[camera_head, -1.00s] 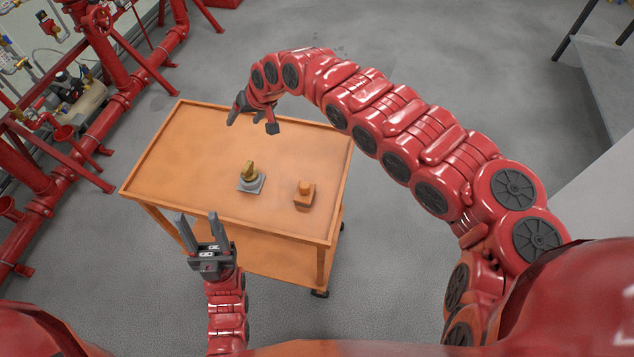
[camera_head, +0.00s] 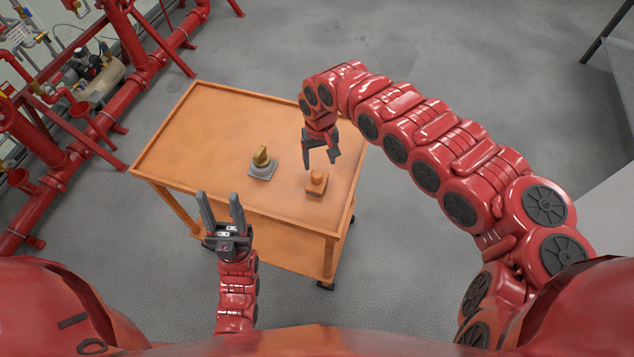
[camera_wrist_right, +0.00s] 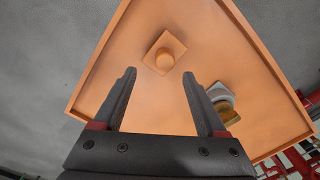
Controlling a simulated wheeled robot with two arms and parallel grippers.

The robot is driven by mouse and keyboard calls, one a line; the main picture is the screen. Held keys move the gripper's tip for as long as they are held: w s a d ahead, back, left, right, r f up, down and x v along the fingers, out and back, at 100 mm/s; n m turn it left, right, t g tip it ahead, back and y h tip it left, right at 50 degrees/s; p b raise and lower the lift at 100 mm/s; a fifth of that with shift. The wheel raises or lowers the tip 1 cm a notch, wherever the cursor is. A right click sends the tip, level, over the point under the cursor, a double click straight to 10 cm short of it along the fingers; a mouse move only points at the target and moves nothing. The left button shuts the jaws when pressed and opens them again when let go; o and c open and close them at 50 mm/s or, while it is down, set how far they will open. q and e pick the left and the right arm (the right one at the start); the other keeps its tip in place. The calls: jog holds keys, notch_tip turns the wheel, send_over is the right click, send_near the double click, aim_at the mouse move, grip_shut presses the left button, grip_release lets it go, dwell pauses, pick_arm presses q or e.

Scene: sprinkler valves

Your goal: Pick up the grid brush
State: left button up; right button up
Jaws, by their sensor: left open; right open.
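A small orange square block with a round knob (camera_head: 316,182) sits on the right part of the orange cart top (camera_head: 215,130). To its left stands a brass-coloured piece on a grey square base (camera_head: 262,164). Neither is clearly marked as the grid brush. My right gripper (camera_head: 321,163) is open and empty, fingers down, just above and behind the orange block. In the right wrist view the orange block (camera_wrist_right: 164,52) lies ahead between the open fingertips, and the grey-based piece (camera_wrist_right: 222,101) is partly hidden by a finger. My left gripper (camera_head: 218,194) is open and empty at the cart's near edge.
The cart top has a low raised rim and is mostly bare at the back and left. Red pipes (camera_head: 125,103) with valves run along the left wall. Grey floor (camera_head: 420,60) lies open behind and right of the cart.

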aim_at(317, 173)
notch_tip(317, 173, down, 2)
jog(key=shift+a+f, duration=0.1)
jog(key=shift+a+f+p, duration=0.1)
jog(key=shift+f+p, duration=0.2)
jog(key=shift+p, duration=0.15)
jog(key=f, duration=0.1)
jog(key=f+p, duration=0.1)
jog(key=f, duration=0.1)
jog(key=shift+s+a+f, duration=0.15)
jog(key=shift+s+a, duration=0.05)
jog(key=shift+a, duration=0.15)
jog(key=shift+d+f, duration=0.15)
jog(key=shift+f, duration=0.45)
jog(key=shift+w, duration=0.1)
grip_shut()
